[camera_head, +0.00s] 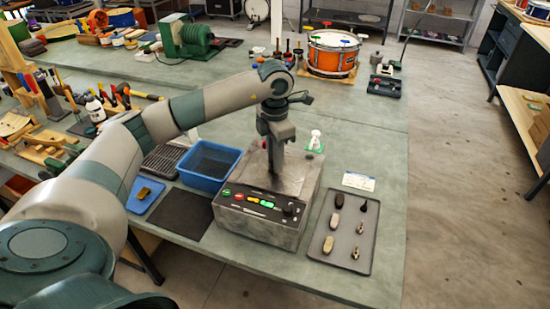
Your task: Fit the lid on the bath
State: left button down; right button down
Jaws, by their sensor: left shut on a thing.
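The bath (262,229) is a grey metal box with a row of coloured buttons and a dark knob on its front. It stands near the bench's front edge. The lid (292,172) looks like a grey metal plate at the top of the bath. My left gripper (272,168) points straight down over it, shut on the lid's grip. The fingertips and grip are small and dark here. I cannot tell whether the lid sits flush or slightly above the rim. My right gripper is not in view.
A blue tub (208,165) stands close left of the bath, with a dark mat (181,214) before it. A grey tray (347,232) with several small parts lies to the right. A white-and-green item (316,141) stands behind. An orange drum (332,55) is farther back.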

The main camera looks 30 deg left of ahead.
pick_arm(q)
jog(key=shift+f+b, duration=0.45)
jog(key=shift+b, duration=0.05)
dwell(0.4)
jog(key=c, duration=1.5)
grip_release()
jog(key=shift+o, duration=0.2)
jog(key=shift+r, duration=0.1)
jog(key=shift+r, duration=0.55)
notch_tip(320, 180, up, 7)
jog(key=b, duration=0.2)
jog(key=shift+b, duration=0.3)
notch_tip(320, 180, up, 9)
